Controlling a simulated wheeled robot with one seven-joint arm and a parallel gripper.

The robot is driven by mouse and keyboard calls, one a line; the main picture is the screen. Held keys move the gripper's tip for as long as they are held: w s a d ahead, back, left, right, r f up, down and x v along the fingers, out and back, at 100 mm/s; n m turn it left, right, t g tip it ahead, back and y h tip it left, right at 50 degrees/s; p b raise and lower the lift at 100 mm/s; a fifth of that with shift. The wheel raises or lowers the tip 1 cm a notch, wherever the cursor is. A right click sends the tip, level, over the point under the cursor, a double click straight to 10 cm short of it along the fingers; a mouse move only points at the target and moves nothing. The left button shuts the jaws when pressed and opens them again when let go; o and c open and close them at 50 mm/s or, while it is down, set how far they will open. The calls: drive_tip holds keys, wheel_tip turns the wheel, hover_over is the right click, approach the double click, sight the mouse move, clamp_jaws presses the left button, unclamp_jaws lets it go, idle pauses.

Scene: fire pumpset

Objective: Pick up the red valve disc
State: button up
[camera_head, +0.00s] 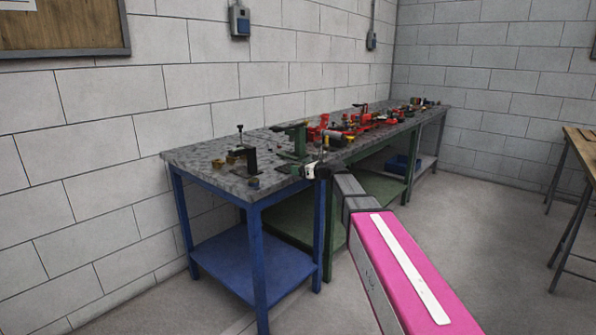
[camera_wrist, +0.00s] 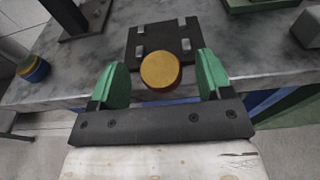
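My gripper (camera_wrist: 162,72) is open in the wrist view, with one green finger on each side. A round yellow-orange disc (camera_wrist: 160,70) shows between the fingers, with a gap on both sides. It is near a dark plate (camera_wrist: 150,37) with small metal blocks at its corners. I cannot tell how far the disc is below the fingertips. No red disc shows in the wrist view. In the head view my gripper (camera_head: 317,171) is at the front edge of the bench. Several red parts (camera_head: 370,121) lie farther along it, too small to tell a valve disc among them.
The long bench has a grey mottled top (camera_head: 205,153). A black clamp stand (camera_head: 243,152) and a green stand (camera_head: 297,136) rise from it. A blue-and-yellow round piece (camera_wrist: 33,68) sits at the left in the wrist view. The floor in front (camera_head: 470,225) is clear.

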drive_tip(key=c, duration=1)
drive_tip(key=shift+r, duration=0.1)
